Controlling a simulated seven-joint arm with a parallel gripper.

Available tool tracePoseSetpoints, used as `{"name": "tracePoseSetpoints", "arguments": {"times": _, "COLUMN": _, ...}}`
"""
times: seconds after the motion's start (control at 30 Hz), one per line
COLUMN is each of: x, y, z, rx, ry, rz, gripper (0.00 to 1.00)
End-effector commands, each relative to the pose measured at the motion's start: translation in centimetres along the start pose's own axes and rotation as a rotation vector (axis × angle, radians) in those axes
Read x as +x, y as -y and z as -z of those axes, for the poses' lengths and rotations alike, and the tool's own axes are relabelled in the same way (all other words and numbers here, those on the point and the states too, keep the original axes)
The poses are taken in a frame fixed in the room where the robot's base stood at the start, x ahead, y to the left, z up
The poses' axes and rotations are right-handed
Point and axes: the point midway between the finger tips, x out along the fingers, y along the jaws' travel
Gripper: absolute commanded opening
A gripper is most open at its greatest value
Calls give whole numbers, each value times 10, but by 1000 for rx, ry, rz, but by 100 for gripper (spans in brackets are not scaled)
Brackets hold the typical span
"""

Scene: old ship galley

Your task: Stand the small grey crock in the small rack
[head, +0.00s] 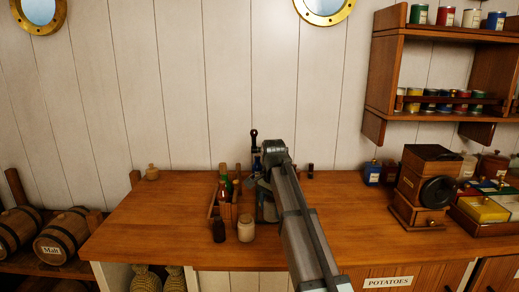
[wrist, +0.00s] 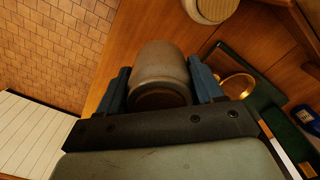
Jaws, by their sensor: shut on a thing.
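The small grey crock (wrist: 160,68) is between the two blue fingers of my gripper (wrist: 163,88) in the wrist view. The fingers are shut on its sides, and its darker end is toward the palm. In the head view my gripper (head: 265,200) is over the front middle of the counter, just right of the small wooden rack (head: 226,212). I cannot make out the crock there; the arm and hand seem to cover it. The rack holds bottles, and part of a wooden rail that may be the rack shows in the wrist view (wrist: 294,22).
A cream jar (head: 246,230) and a dark jar (head: 219,231) stand at the rack's front end. A green object with a brass ring (wrist: 238,86) is beside the right finger. A coffee grinder (head: 425,190) stands at right. The counter (head: 150,215) is mostly clear at left.

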Motion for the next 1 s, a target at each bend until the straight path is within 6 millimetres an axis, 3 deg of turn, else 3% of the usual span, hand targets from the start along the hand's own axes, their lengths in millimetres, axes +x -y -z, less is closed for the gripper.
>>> {"name": "tracePoseSetpoints", "arguments": {"times": 0.2, "x": 4, "y": -12, "z": -7, "rx": -303, "ry": 1, "rz": -2, "gripper": 19}}
{"name": "tracePoseSetpoints", "arguments": {"times": 0.47, "x": 8, "y": -30, "z": -12, "rx": -567, "ry": 2, "rz": -2, "gripper": 19}}
{"name": "tracePoseSetpoints", "arguments": {"times": 0.6, "x": 12, "y": -52, "z": -10, "rx": -665, "ry": 2, "rz": -2, "gripper": 19}}
{"name": "tracePoseSetpoints", "arguments": {"times": 0.8, "x": 18, "y": -94, "z": 6, "rx": -626, "ry": 0, "rz": 1, "gripper": 19}}
{"name": "tracePoseSetpoints", "arguments": {"times": 1.0, "x": 18, "y": -121, "z": 28, "rx": -573, "ry": -4, "rz": 3, "gripper": 19}}
